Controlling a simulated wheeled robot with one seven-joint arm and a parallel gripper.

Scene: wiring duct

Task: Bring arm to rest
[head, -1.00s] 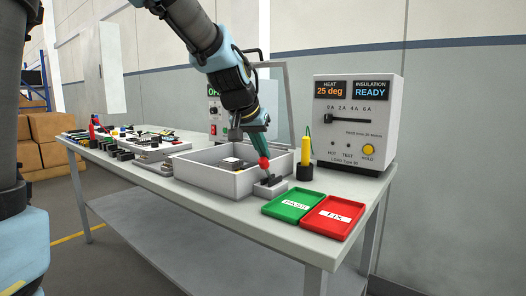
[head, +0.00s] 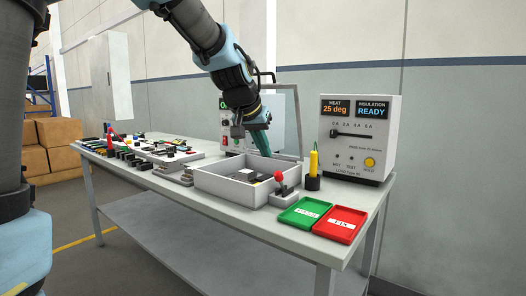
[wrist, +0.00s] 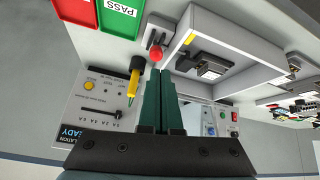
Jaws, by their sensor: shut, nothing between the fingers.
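My gripper (head: 266,152) hangs over the back part of the open white box in the head view, its teal fingers pointing down. In the wrist view its two green fingers (wrist: 162,72) lie together with nothing between them. The box (head: 222,187) has a raised lid frame and a small dark and grey part inside. The red-knobbed lever (head: 280,179) stands at the box's right front corner, apart from my gripper. It also shows in the wrist view (wrist: 156,52).
A tester (head: 360,140) reads 25 deg and READY. A yellow probe (head: 313,162) stands in a black holder. Green PASS (head: 305,211) and red FIX (head: 340,224) trays lie at the right front. Several small parts (head: 150,148) crowd the left of the table.

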